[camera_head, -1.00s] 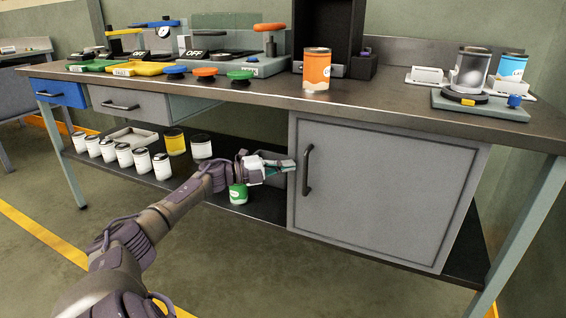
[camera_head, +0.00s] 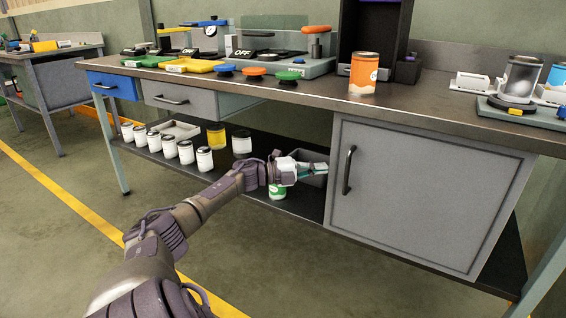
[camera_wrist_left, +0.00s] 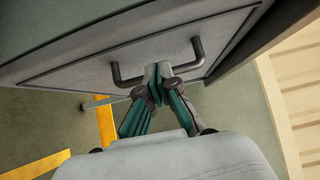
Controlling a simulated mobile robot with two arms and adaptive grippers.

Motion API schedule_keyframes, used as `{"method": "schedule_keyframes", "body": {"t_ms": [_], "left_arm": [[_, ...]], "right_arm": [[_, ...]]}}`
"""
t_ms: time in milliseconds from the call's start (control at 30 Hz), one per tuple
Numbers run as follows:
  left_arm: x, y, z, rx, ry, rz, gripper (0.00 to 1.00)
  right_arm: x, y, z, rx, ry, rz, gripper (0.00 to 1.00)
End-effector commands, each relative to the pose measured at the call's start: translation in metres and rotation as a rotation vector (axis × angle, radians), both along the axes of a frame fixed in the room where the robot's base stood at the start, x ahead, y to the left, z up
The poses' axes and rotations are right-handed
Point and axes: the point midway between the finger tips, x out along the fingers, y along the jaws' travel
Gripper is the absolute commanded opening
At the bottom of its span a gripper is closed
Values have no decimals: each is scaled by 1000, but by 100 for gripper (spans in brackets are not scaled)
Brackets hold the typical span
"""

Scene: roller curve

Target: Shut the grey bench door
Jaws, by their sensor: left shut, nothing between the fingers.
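The grey bench door (camera_head: 430,200) fills the right part of the bench's under-space in the head view. It looks about flush with the bench front; I cannot tell if a small gap stays. Its dark bar handle (camera_head: 348,170) stands upright near the door's left edge. My left gripper (camera_head: 325,168) is shut and empty, just left of the handle in the head view. In the left wrist view the shut fingertips (camera_wrist_left: 158,74) overlap the middle of the handle (camera_wrist_left: 193,60), with the door panel (camera_wrist_left: 150,45) behind; contact is unclear. My right gripper is not in view.
A green-and-white can (camera_head: 277,192) stands on the lower shelf below my left gripper. White jars (camera_head: 186,152) and a yellow one (camera_head: 216,136) stand further left. An orange can (camera_head: 363,73) stands on the bench top. The floor in front is clear.

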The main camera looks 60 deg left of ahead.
Motion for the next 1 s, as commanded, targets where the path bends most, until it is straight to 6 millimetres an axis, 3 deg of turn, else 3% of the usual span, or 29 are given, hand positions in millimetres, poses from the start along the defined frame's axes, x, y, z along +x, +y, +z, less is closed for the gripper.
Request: {"method": "schedule_keyframes", "body": {"t_ms": [500,867,1000], "left_arm": [[-50,65,-2,1,3,0,0],[-54,69,-2,1,2,-4,0],[-46,46,-18,-35,8,-25,0]], "right_arm": [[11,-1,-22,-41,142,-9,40],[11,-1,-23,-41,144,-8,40],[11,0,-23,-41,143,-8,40]]}}
